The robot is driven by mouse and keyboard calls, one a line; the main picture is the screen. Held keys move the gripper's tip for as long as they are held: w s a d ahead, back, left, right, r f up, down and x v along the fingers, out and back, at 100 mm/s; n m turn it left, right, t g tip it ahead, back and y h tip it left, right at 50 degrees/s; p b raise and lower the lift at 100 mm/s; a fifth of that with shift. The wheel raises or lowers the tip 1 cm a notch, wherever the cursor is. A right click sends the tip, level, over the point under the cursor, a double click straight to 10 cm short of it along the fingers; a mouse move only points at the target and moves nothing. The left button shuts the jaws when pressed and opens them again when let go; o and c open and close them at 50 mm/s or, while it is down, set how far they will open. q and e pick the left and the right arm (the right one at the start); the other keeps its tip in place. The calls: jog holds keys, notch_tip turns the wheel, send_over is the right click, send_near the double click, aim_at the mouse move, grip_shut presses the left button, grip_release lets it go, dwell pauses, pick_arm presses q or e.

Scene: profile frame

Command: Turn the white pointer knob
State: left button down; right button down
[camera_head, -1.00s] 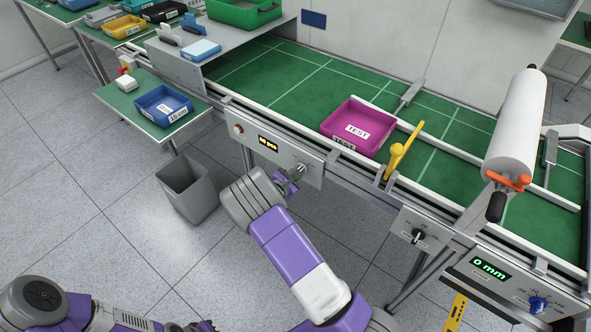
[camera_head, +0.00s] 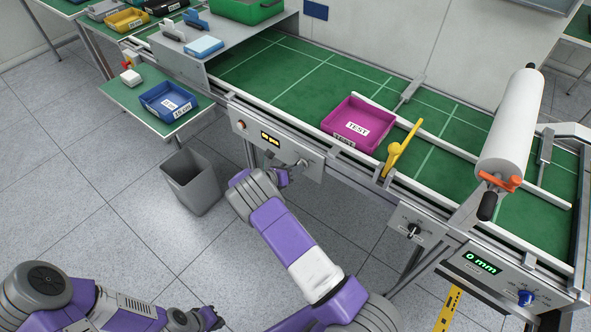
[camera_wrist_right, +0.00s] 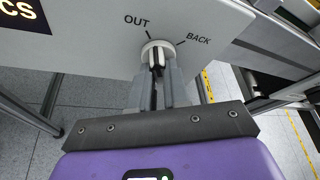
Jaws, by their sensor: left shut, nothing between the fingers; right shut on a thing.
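The white pointer knob (camera_wrist_right: 152,46) shows in the right wrist view, on a light panel between the printed words OUT and BACK. My right gripper (camera_wrist_right: 157,68) is shut on it, its fingers on either side of the pointer part. In the head view my right gripper (camera_head: 283,176) is at the front panel (camera_head: 262,150) under the conveyor. The knob is mostly hidden there. My left gripper (camera_head: 208,318) is shut and empty at the bottom edge, away from the panel.
A magenta bin (camera_head: 357,122) sits on the green conveyor (camera_head: 300,75), left of a yellow lever (camera_head: 400,148). A grey waste bin (camera_head: 190,180) stands on the floor left of my right arm. Another panel has a black knob (camera_head: 413,230); a blue knob (camera_head: 526,297) is farther right.

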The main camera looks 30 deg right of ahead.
jog(key=shift+n+g+b, duration=0.3)
jog(key=shift+n+g, duration=0.1)
jog(key=shift+n, duration=0.3)
jog(key=c, duration=1.1)
grip_release()
jog(key=w+p+v, duration=0.1)
jog(key=v, duration=0.6)
jog(key=shift+s+a, duration=0.35)
jog(key=shift+s, duration=0.1)
jog(key=shift+f, duration=0.1)
